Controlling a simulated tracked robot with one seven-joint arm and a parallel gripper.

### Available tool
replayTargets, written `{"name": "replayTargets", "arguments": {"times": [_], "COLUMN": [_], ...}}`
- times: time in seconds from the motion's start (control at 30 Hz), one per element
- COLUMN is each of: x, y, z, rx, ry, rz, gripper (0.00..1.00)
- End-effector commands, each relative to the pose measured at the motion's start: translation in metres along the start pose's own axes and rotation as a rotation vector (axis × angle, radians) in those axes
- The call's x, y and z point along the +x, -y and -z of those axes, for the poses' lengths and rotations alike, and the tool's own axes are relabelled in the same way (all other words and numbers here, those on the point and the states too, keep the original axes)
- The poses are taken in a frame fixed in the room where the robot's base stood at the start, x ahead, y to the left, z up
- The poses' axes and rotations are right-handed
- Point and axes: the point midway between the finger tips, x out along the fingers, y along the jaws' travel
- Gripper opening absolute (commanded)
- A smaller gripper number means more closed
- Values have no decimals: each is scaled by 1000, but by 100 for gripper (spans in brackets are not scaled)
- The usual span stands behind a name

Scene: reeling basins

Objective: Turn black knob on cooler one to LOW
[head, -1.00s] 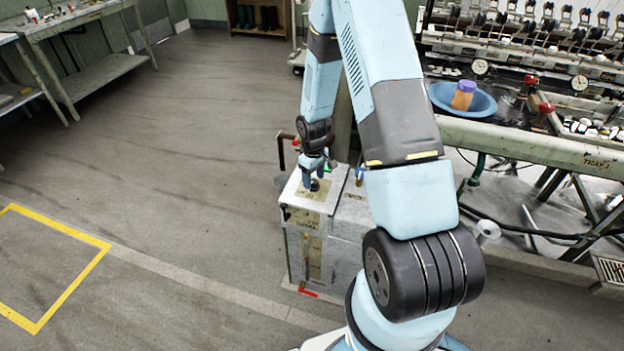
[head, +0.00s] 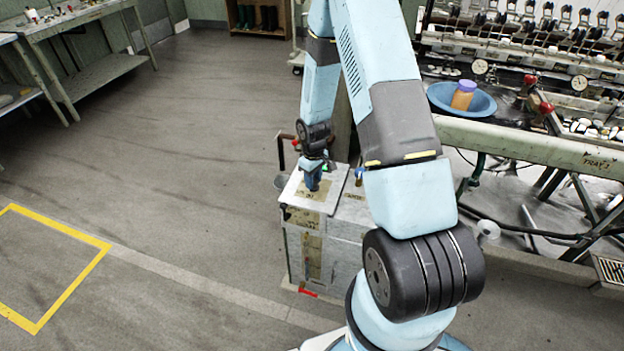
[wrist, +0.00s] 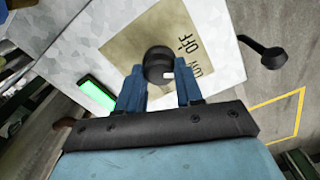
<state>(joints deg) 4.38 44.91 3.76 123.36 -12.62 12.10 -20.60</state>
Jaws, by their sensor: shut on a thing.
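The cooler (head: 306,240) is a pale grey box with a light top and worn tan label plates; I cannot make out its number. In the wrist view the black knob (wrist: 157,57) stands on a tan plate (wrist: 130,50) on the cooler's top. A white mark shows on the knob's side towards the printed letters. "OFF" is readable on the plate; other lettering is partly hidden. My gripper (wrist: 159,74) has its two blue fingers on either side of the knob, shut on it. In the head view my gripper (head: 312,182) points down at the top and hides the knob.
A lit green indicator (wrist: 97,93) and a black lever (wrist: 265,50) flank the knob plate. The reeling bench with a blue basin (head: 440,97) stands to the right. Open floor with a yellow outline (head: 75,290) lies left.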

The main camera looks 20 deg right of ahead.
Motion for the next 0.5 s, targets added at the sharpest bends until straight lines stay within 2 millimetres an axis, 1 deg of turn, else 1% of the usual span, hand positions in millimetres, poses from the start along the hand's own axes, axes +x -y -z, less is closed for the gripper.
{"name": "replayTargets", "arguments": {"times": [0.13,0.37,0.5], "x": [0,0,0], "y": [-2,-2,-2], "z": [0,0,0], "rx": [16,195,236], "ry": [-1,-1,-1], "rz": [-2,-3,-3], "gripper": [5,5,5]}}
